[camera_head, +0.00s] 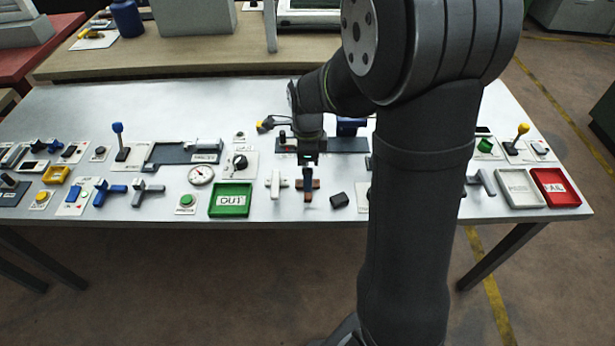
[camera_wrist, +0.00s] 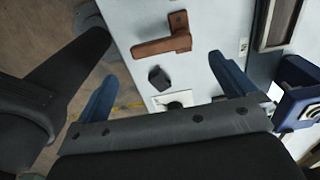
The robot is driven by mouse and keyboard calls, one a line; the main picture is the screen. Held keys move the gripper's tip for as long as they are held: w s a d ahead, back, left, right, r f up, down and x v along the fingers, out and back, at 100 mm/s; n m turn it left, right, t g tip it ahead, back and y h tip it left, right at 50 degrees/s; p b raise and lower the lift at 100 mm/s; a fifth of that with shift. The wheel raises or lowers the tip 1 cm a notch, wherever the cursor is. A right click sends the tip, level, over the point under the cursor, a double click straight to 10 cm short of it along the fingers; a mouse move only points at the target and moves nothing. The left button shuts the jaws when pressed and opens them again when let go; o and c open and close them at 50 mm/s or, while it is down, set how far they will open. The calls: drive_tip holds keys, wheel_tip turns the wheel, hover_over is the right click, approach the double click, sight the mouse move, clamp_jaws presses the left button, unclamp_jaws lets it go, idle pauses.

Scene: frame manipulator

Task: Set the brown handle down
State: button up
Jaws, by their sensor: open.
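The brown handle (camera_head: 308,190) is on the white table in front of my gripper (camera_head: 308,164) in the head view. In the wrist view the brown handle (camera_wrist: 165,42) lies on the table surface, its long arm pointing left. My gripper's two blue fingers (camera_wrist: 162,68) are spread wide with nothing held between them. The handle appears beyond the fingertips and apart from them. The exact height of the fingers above the table is hard to tell.
A small dark block (camera_head: 339,200) sits right of the handle, and a white handle (camera_head: 276,184) stands to its left. A green OUT tray (camera_head: 231,213) is further left. Grey (camera_head: 519,203) and red FAIL (camera_head: 554,202) trays are at the right. My arm hides part of the table.

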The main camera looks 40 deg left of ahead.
drive_tip(key=shift+r, duration=1.55)
drive_tip(key=shift+f, duration=0.15)
wheel_tip(320, 180, down, 12)
drive_tip(key=shift+f, duration=0.2)
drive_tip(key=shift+r, duration=2)
